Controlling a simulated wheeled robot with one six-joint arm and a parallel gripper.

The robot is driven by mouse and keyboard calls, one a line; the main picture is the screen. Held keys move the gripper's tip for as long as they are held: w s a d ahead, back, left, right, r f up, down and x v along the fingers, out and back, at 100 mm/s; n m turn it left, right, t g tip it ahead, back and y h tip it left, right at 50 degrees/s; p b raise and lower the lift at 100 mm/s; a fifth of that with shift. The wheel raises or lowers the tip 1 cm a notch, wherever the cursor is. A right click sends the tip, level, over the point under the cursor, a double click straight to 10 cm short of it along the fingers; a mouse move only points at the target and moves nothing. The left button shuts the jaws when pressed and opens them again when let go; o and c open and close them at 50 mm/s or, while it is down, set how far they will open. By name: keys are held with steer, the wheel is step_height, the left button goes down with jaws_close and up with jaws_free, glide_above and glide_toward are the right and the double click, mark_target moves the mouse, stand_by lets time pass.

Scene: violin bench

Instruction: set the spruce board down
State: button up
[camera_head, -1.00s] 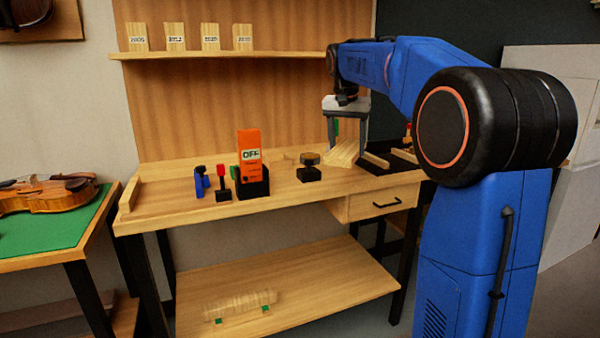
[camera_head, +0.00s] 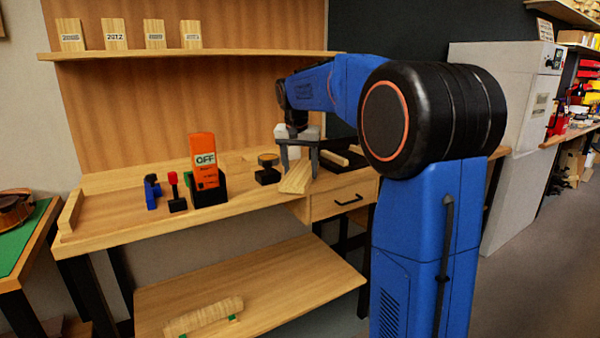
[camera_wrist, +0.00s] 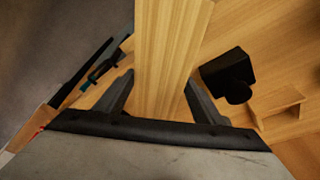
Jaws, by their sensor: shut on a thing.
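The spruce board (camera_head: 297,177) is a pale, straight-grained plank held over the right part of the workbench (camera_head: 130,212), close to its front edge. My gripper (camera_head: 299,167) hangs above the bench, its two grey fingers on either side of the board. In the wrist view, the board (camera_wrist: 168,50) runs up the picture between the fingers of my gripper (camera_wrist: 160,88), which is shut on it. I cannot tell whether the board's underside touches the bench top.
A black holder with a round top (camera_head: 268,169) stands just left of the board. An orange OFF device (camera_head: 205,160) and small red and blue tools stand further left. A wooden strip (camera_head: 334,158) lies to the right, above the drawer (camera_head: 345,199).

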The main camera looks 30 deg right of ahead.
mark_target(298, 175)
steer(key=shift+f, duration=0.5)
steer(key=o, duration=0.9)
steer(key=shift+f, duration=0.1)
steer(key=v, duration=1.2)
